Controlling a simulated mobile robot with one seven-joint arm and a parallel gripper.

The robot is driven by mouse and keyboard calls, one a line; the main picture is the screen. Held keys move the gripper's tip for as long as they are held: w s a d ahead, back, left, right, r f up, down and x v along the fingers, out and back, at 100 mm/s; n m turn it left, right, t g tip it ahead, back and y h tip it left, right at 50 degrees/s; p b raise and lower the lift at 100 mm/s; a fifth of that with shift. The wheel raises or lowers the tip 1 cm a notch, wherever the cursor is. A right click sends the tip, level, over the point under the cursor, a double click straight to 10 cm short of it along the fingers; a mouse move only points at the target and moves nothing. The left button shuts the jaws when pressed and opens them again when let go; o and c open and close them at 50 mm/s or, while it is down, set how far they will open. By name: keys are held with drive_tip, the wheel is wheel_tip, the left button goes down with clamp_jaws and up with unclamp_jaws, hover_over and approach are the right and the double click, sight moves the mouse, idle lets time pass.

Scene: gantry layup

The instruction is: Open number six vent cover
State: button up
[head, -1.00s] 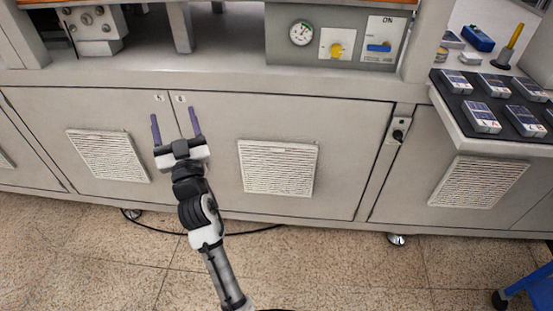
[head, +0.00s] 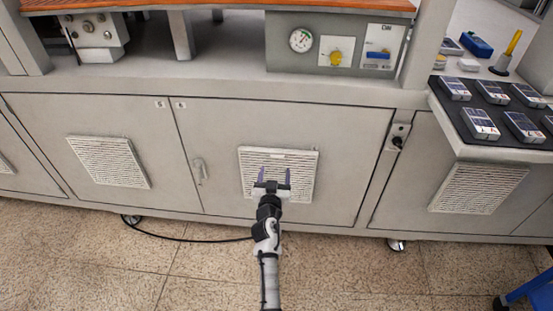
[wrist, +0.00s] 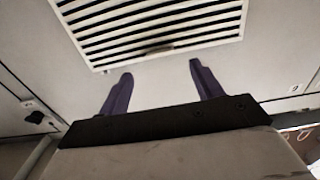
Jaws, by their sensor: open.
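The vent cover on the door marked by the right-hand small number label (head: 181,105) is a pale, square louvred panel (head: 303,185). I read that label as 6, though it is small. The cover lies flush and looks shut. My gripper (head: 275,175) is in front of it, open and empty, its two purple fingers apart. In the wrist view the cover (wrist: 150,22) fills the top, with a small tab (wrist: 160,51) at its near edge. My gripper's fingertips (wrist: 160,70) point toward that edge there. I cannot tell whether they touch it.
Another vent cover (head: 108,162) is on the left door, and a third (head: 478,187) is far right. A door handle (head: 199,171) stands left of the middle cover. A key switch (head: 399,136) is on the right post. A shelf with boxed devices (head: 482,124) juts out at right. A black cable crosses the floor.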

sight(277, 158)
drive_tip(key=w, duration=0.6)
drive_tip(key=shift+w+d, duration=0.2)
drive_tip(key=shift+d, duration=0.15)
drive_tip(key=c, duration=1.4)
drive_tip(key=shift+s+f+b, duration=0.15)
drive_tip(key=shift+b, duration=0.15)
